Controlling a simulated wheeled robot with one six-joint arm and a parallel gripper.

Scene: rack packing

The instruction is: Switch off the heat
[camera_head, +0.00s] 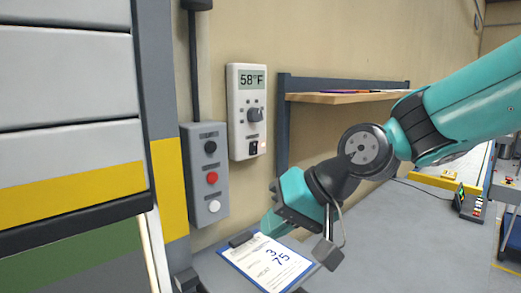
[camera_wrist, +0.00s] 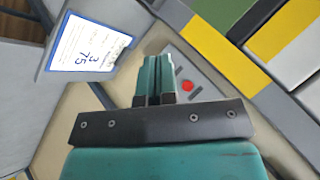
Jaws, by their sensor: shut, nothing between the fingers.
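A white thermostat (camera_head: 232,112) hangs on the beige wall. Its display reads 58°F. It has a dark round dial (camera_head: 255,115) and a small black rocker switch (camera_head: 254,149) below, with a faint reddish spot beside it. The switch's position is too small to tell. My gripper (camera_head: 270,226) is below and right of the thermostat, apart from it, over the clipboard area. In the wrist view its teal fingers (camera_wrist: 157,62) are together and empty. The thermostat cannot be made out in the wrist view.
Left of the thermostat is a grey button box (camera_head: 203,192) with black, red and white buttons; its red button (camera_wrist: 187,85) shows in the wrist view. A clipboard (camera_head: 266,262) reading 3 and 75 lies below. A wooden shelf (camera_head: 345,98) is at right.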

